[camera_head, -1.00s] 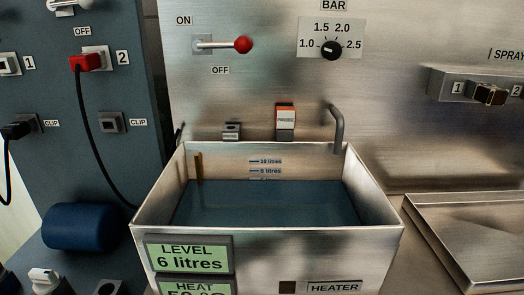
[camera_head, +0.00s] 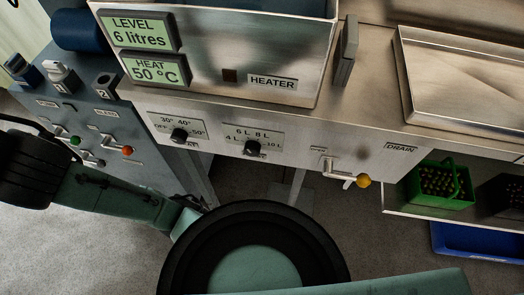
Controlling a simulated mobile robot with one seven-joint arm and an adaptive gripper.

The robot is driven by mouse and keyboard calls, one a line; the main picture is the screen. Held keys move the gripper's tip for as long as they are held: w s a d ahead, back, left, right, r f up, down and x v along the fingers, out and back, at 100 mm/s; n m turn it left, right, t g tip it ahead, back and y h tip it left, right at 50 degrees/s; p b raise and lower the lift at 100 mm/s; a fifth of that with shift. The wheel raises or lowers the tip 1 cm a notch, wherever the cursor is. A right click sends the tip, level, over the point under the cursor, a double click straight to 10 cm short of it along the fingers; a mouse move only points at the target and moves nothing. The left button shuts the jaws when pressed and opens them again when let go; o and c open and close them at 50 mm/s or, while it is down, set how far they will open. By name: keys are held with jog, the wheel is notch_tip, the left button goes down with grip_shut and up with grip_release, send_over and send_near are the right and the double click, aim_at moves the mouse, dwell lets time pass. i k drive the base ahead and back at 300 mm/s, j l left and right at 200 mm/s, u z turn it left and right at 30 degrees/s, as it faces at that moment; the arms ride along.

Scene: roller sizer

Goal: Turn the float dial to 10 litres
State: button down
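The float dial (camera_head: 253,148) is a small black knob on a pale plate on the bench's front panel, marked 4 L, 6 L, 8 L and 10 L. Its exact pointing is too small to tell. Above it, the level display (camera_head: 141,33) on the steel tank reads 6 litres. Parts of my dark and green arm cross the lower picture, below the dial and apart from it. My gripper's fingers do not show.
A heat dial (camera_head: 180,135) sits left of the float dial. A yellow-knobbed drain lever (camera_head: 362,181) juts out to its right. The heat display (camera_head: 158,70) reads 50 °C. A green crate (camera_head: 440,185) stands on a lower shelf at the right, above a blue tray (camera_head: 470,242).

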aim_at(252, 148)
jog(key=k+l, duration=0.2)
jog(key=l, duration=0.25)
jog(key=k+l+u, duration=0.1)
jog(key=k+l, duration=0.15)
jog(key=l, duration=0.15)
jog(key=k+l, duration=0.25)
jog(key=l, duration=0.15)
jog(key=i+l+u, duration=0.05)
